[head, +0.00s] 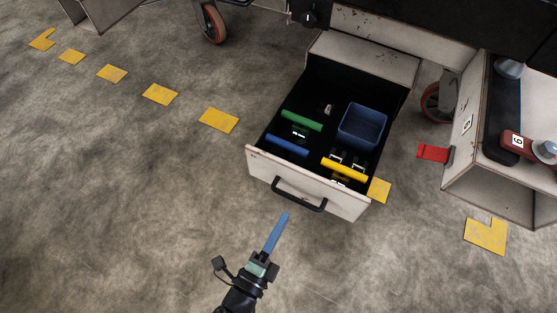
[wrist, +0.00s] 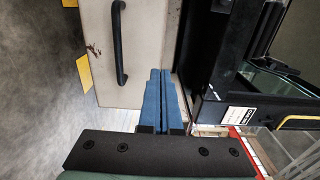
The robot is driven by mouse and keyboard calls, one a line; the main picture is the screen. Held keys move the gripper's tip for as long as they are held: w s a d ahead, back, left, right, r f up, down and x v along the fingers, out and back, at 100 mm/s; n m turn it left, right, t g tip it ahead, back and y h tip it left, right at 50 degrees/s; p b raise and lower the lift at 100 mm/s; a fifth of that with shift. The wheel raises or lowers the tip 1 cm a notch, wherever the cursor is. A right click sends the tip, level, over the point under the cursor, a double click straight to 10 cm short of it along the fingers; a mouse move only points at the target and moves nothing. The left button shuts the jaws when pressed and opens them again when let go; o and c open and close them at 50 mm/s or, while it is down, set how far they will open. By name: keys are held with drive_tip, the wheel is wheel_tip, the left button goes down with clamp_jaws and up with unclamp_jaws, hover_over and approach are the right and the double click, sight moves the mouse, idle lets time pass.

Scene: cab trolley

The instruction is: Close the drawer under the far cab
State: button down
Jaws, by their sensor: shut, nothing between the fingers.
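One drawer (head: 262,169) stands pulled out from under a dark-topped cabinet body in the head view. Its pale front carries a black bar handle (head: 298,203). Inside lie a blue bin, green, blue and yellow bars and small parts. My gripper (head: 284,216), with blue fingers, is shut and empty. It appears just in front of the drawer front, below the handle in the picture; contact is not clear. In the wrist view the shut fingers (wrist: 160,74) point at the edge of a pale panel with a black handle (wrist: 120,42); I cannot tell if it is the same drawer.
A pale cabinet (head: 460,155) with a red tab (head: 433,153) and a red-handled item (head: 524,145) stands at the right. Caster wheels (head: 211,22) show at the top. Yellow floor marks (head: 219,120) run across the grey floor, which is clear at left and front.

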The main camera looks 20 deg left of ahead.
sight(306, 177)
drive_tip(key=w+b, duration=0.3)
drive_tip(key=w, duration=0.6)
drive_tip(key=shift+w+d+f, duration=0.1)
drive_tip(key=shift+w+d, duration=0.05)
drive_tip(key=shift+w, duration=0.1)
drive_tip(key=shift+w+b, duration=0.3)
drive_tip(key=shift+w, duration=0.1)
drive_tip(key=shift+w, duration=0.15)
